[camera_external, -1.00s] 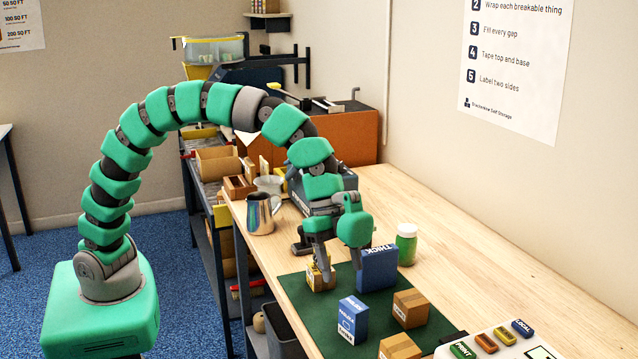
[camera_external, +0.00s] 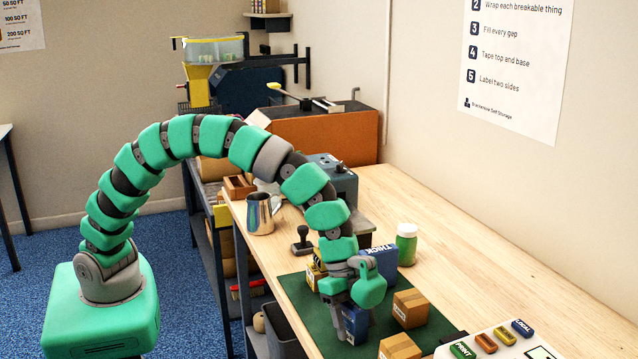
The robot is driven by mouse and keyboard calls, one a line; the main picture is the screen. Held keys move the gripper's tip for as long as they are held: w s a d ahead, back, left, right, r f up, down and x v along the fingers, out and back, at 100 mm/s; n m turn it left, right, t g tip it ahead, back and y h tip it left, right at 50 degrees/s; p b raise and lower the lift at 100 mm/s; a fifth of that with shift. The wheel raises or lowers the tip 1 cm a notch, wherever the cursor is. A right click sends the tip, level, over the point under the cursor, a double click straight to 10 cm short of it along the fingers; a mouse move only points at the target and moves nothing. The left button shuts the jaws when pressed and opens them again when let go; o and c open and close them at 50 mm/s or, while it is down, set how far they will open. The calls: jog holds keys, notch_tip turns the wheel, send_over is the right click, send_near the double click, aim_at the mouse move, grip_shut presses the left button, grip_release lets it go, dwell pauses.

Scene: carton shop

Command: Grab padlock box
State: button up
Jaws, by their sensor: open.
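A small blue box with a white label (camera_external: 357,325) stands on the green mat (camera_external: 298,291); its lettering is too small to read surely, but it looks like the padlock box. My gripper (camera_external: 350,318) is open and reaches down over this box. One finger shows at the box's left side, near its label; the other finger is mostly hidden. I cannot tell whether the fingers touch the box.
A taller blue box (camera_external: 386,262) stands just behind my gripper. Cardboard cartons (camera_external: 410,308) lie to the right, and a yellow-and-brown box (camera_external: 313,276) is at the left.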

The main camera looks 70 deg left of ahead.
jog(key=shift+f, duration=0.1)
jog(key=c, duration=1.2)
